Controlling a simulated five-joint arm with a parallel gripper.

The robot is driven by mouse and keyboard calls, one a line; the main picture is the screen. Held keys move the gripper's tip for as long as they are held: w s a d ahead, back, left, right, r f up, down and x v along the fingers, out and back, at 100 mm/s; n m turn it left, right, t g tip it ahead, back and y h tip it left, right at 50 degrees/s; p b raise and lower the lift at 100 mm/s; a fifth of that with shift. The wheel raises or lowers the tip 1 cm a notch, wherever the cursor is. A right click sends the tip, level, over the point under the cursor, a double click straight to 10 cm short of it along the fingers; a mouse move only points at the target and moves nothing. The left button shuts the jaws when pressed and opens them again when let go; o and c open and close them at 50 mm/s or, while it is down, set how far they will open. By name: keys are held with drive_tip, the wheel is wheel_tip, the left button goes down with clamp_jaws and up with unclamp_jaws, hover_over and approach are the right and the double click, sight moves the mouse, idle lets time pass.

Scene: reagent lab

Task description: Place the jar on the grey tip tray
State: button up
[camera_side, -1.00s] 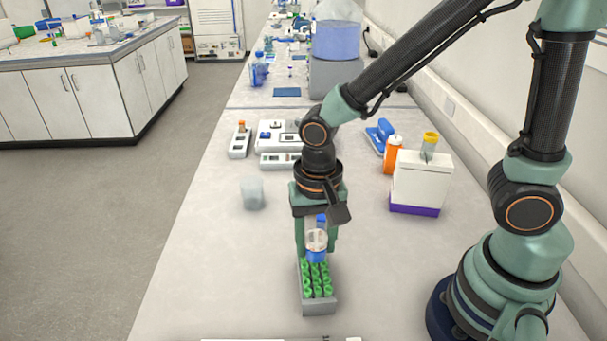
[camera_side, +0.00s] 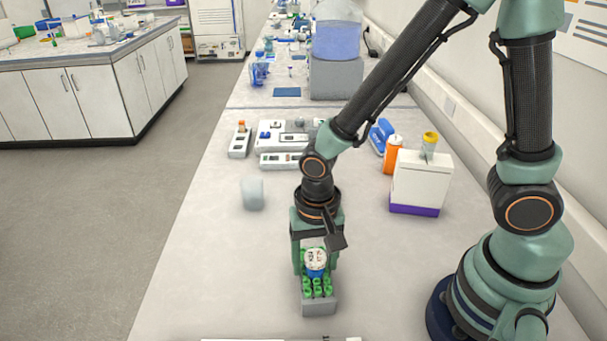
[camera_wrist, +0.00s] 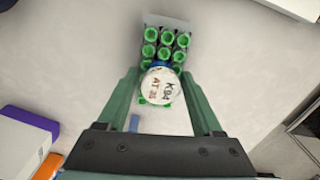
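The jar has a round white lid (camera_wrist: 162,85) with handwriting on it, and blue shows at its edge. In the side view the jar (camera_side: 316,261) is between my gripper's fingers, over the rear part of the grey tip tray (camera_side: 320,308). The tray holds rows of green tips and also shows in the wrist view (camera_wrist: 154,19). My gripper (camera_wrist: 161,76) points down, its fingers close against both sides of the lid. The jar's underside is hidden, so I cannot tell whether it touches the tips.
A white box with a purple base (camera_side: 414,184) and an orange bottle (camera_side: 393,154) stand right of my gripper. A translucent cup (camera_side: 252,193) stands to the left. White instruments (camera_side: 284,158) lie behind. Bench left of the tray is clear.

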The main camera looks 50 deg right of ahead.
sight(315, 256)
idle(0.3)
wheel_tip(315, 256, up, 12)
drive_tip(key=w+d+r+n+t, duration=0.1)
drive_tip(key=d+r+n+t, duration=0.4)
drive_tip(key=d, duration=0.7)
wheel_tip(315, 256, up, 3)
drive_tip(key=shift+w+d+r+n+t, duration=0.15)
drive_tip(key=shift+w+d+n+t, duration=0.15)
drive_tip(key=shift+n, duration=0.8)
